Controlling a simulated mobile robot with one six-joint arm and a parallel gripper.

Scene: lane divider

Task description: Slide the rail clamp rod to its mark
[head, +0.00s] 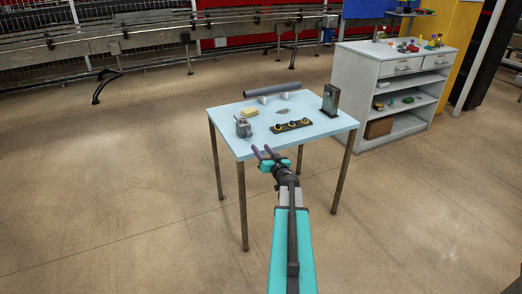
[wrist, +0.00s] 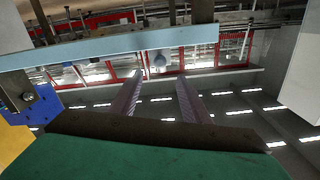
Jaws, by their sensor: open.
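A long thin rail (head: 150,34) with small dark clamps runs along the conveyor at the back of the head view. I cannot tell which part is the rail clamp rod, and I make out no mark. A dark grey tube (head: 272,89) lies on white supports on the light blue table. A dark upright block (head: 330,99) stands near the table's right corner. My gripper (head: 262,152) is open and empty by the table's front edge. In the wrist view its two fingers (wrist: 158,80) stand apart below the table edge (wrist: 120,50), in a picture that looks upside down.
The table (head: 225,117) also holds a yellow sponge-like block (head: 249,112), a small grey device (head: 243,128) and a dark plate (head: 291,125) with yellow-ringed parts. A grey shelf cabinet (head: 365,85) stands behind right. The floor left of the table is clear.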

